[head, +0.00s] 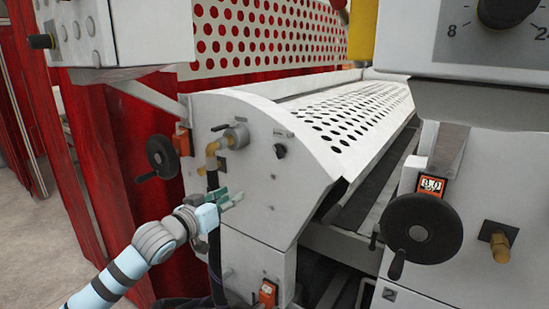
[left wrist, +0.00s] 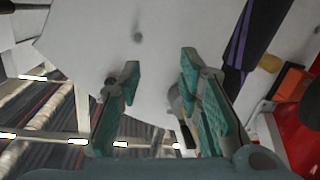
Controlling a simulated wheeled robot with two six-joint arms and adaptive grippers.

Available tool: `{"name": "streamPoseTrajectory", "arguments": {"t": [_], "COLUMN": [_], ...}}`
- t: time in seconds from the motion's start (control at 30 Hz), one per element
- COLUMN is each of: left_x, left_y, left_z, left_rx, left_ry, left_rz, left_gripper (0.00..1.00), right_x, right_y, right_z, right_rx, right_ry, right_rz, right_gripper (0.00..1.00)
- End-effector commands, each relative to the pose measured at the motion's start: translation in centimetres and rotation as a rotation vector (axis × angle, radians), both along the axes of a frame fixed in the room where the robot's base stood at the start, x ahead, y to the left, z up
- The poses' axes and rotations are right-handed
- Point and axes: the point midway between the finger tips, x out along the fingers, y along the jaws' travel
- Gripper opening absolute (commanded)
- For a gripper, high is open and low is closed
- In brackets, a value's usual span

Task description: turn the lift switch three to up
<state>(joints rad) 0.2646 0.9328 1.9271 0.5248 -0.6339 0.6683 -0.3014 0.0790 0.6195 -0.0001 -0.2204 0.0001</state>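My left gripper (head: 231,200) is in front of the white side panel (head: 262,205) of the coater. Its green fingers point at the panel; in the left wrist view the gripper (left wrist: 160,75) is open, with a wide empty gap. A small black switch (head: 280,150) sits on the panel above and to the right of the gripper, apart from it. I cannot read any label, so I cannot tell whether it is lift switch three. A grey rounded part (left wrist: 178,102) shows behind the right finger in the left wrist view, partly hidden. My right gripper is not in view.
A brass elbow fitting (head: 213,150) with a dark hose is left of the switch. Black handwheels (head: 163,157) and (head: 422,228) stand out at left and right. An orange counter (head: 267,292) is low on the panel. A perforated white cover (head: 350,115) slopes behind.

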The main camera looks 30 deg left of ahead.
Motion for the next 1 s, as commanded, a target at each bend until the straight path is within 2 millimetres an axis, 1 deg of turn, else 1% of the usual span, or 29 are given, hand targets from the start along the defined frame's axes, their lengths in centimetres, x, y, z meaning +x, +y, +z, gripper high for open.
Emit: {"name": "streamPoseTrajectory", "arguments": {"t": [0.03,0.1,0.2,0.27,0.37,0.4,0.47,0.5,0.6,0.7,0.83,1.0], "left_x": [-0.7,-1.8,-2.4,-1.9,-0.4,0.4,2.3,3.6,6.8,9.2,11.0,11.7], "left_y": [-1.6,-3.6,-4.8,-5.0,-5.2,-5.6,-5.7,-6.2,-6.6,-6.8,-6.9,-7.0], "left_z": [4.0,7.4,9.2,9.4,9.6,9.6,9.6,9.6,9.5,9.3,9.1,9.0], "left_rx": [0.011,0.014,0.015,0.01,0.005,0.003,0.0,0.001,0.004,0.008,0.012,0.016], "left_ry": [-0.046,-0.083,-0.103,-0.106,-0.108,-0.106,-0.107,-0.105,-0.104,-0.103,-0.102,-0.103], "left_rz": [-0.043,-0.091,-0.119,-0.121,-0.121,-0.127,-0.124,-0.129,-0.128,-0.127,-0.124,-0.123], "left_gripper": [0.33,0.33,0.33,0.33,0.33,0.33,0.33,0.33,0.33,0.33,0.33,0.33], "right_x": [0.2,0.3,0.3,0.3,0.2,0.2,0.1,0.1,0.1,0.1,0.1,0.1], "right_y": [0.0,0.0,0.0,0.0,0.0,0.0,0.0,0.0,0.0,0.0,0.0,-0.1], "right_z": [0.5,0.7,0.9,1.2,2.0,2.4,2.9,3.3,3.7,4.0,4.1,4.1], "right_rx": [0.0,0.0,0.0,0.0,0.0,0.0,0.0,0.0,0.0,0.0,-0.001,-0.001], "right_ry": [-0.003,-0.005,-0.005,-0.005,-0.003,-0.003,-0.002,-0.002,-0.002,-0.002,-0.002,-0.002], "right_rz": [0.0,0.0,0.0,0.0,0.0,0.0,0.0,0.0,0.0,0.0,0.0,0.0], "right_gripper": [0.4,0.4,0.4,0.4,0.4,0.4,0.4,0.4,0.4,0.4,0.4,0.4]}}
